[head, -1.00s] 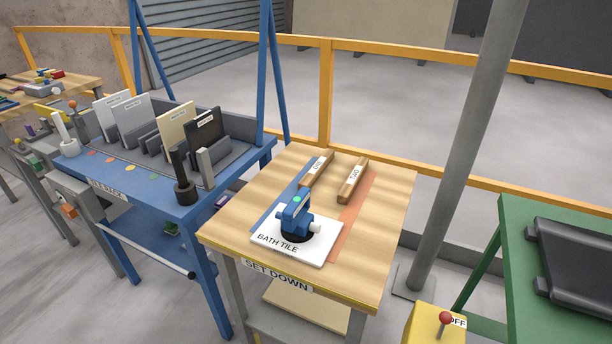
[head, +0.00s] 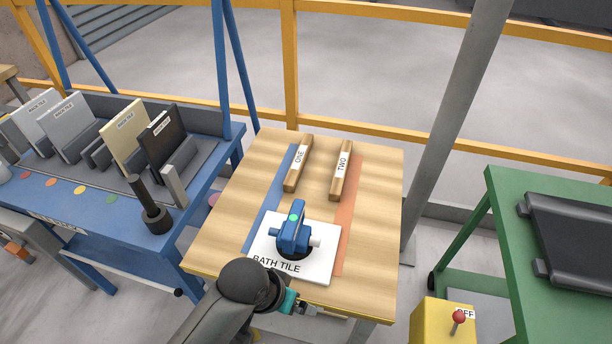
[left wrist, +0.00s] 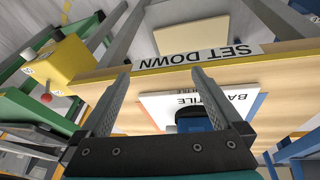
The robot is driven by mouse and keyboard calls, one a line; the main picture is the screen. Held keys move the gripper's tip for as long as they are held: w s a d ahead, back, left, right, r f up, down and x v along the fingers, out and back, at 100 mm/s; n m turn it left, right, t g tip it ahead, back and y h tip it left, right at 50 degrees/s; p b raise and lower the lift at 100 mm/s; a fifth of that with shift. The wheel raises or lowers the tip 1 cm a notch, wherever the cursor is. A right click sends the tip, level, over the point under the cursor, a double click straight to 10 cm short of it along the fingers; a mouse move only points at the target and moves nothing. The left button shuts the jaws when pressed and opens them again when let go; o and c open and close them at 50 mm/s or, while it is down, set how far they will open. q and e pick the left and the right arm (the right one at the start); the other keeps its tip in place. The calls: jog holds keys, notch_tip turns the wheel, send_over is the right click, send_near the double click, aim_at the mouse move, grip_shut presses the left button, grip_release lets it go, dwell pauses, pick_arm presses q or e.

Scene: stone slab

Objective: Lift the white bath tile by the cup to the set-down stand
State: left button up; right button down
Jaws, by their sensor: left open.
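The white bath tile (head: 318,268) lies flat on the wooden top of the set-down stand (head: 378,220). The blue cup (head: 292,235), with a green dot and white side knobs, stands on the tile over a dark round pad. My left gripper (head: 316,311) is at the stand's near edge, in front of the tile and apart from the cup. In the left wrist view my left gripper (left wrist: 161,76) has its fingers spread and empty, with the tile (left wrist: 160,108) and part of the cup (left wrist: 192,122) beyond. My right gripper is not in view.
A blue rack (head: 95,235) of tiles stands left. A grey post (head: 455,120), green table (head: 540,215) and yellow switch box (head: 440,325) are at right.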

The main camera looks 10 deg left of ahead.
aim_at(291, 236)
pick_arm(q)
jog(key=shift+m+g+h, duration=0.3)
jog(key=shift+h, duration=0.2)
jog(key=w+d+r, duration=0.4)
jog(key=w+r, duration=0.1)
jog(key=w+a+r+n+g+y+p, duration=0.1)
jog(key=w+a+r+y, duration=0.1)
jog(key=w+a+r, duration=0.35)
jog(key=w+a+r+n+g+y, duration=0.1)
jog(key=w+a+r+g, duration=0.1)
jog(key=r, duration=0.6)
jog(key=f+b, duration=0.1)
jog(key=f, duration=0.4)
jog(key=f+b, duration=0.1)
jog(key=f, duration=0.4)
jog(key=f+b, duration=0.1)
jog(key=f, duration=0.4)
jog(key=shift+d+f+b, duration=0.25)
jog(key=shift+f+b, duration=0.05)
jog(key=shift+b, duration=0.1)
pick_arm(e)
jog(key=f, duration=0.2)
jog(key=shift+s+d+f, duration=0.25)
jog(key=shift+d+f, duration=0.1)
pick_arm(q)
jog(key=shift+w, duration=0.1)
jog(key=c, duration=1.5)
jog(key=shift+r, duration=0.2)
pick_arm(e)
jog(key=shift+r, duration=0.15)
